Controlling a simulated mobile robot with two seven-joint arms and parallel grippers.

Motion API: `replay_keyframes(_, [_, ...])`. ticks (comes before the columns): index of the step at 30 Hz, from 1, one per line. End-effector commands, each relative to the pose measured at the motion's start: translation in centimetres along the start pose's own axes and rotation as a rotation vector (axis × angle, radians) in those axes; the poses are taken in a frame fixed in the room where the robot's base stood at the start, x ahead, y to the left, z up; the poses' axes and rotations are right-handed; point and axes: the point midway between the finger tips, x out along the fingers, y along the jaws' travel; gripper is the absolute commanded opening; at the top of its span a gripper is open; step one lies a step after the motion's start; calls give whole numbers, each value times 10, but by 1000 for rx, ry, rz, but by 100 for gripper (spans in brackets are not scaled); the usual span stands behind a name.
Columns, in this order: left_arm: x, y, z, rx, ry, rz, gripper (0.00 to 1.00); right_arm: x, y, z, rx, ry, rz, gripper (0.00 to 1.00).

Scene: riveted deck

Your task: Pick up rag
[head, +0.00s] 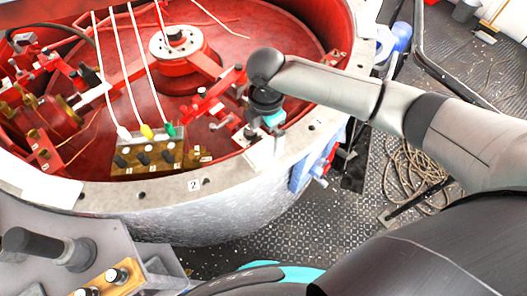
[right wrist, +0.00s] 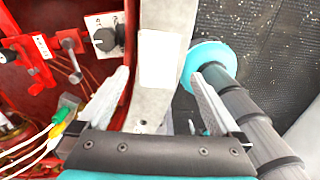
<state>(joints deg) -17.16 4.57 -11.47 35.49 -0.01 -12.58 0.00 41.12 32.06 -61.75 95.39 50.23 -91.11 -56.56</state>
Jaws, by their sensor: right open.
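I cannot pick out a rag for sure in either view. My right gripper (head: 268,128) hangs over the near right rim of the big round red-lined vessel (head: 225,178), its fingers largely hidden in the head view. In the right wrist view my right gripper (right wrist: 161,76) is open, with its two fingers apart on either side of the pale rim (right wrist: 163,22). A flat white patch (right wrist: 160,58) lies on the rim between the fingertips, and I see nothing clamped. My left gripper is not in view.
Inside the vessel are red levers, a round hub (head: 180,45) and a block of knobs (head: 148,157) with coloured cables. Coiled rope (head: 412,170) lies on the deck at right. A blue part (head: 303,170) sits at the vessel's side. Grey equipment (head: 70,240) stands lower left.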

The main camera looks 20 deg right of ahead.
Motion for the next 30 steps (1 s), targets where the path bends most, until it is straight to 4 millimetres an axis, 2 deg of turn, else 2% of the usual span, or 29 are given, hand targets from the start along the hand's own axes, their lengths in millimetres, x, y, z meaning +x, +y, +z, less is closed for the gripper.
replay_keyframes(5, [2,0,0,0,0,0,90,12,0,0,0,1,-2,100])
replay_keyframes(15, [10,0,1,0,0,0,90,55,4,2,-1,0,-1,100])
replay_keyframes(23, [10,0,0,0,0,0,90,57,4,2,-1,0,0,100])
replay_keyframes(30, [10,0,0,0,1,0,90,56,5,2,-1,0,1,74])
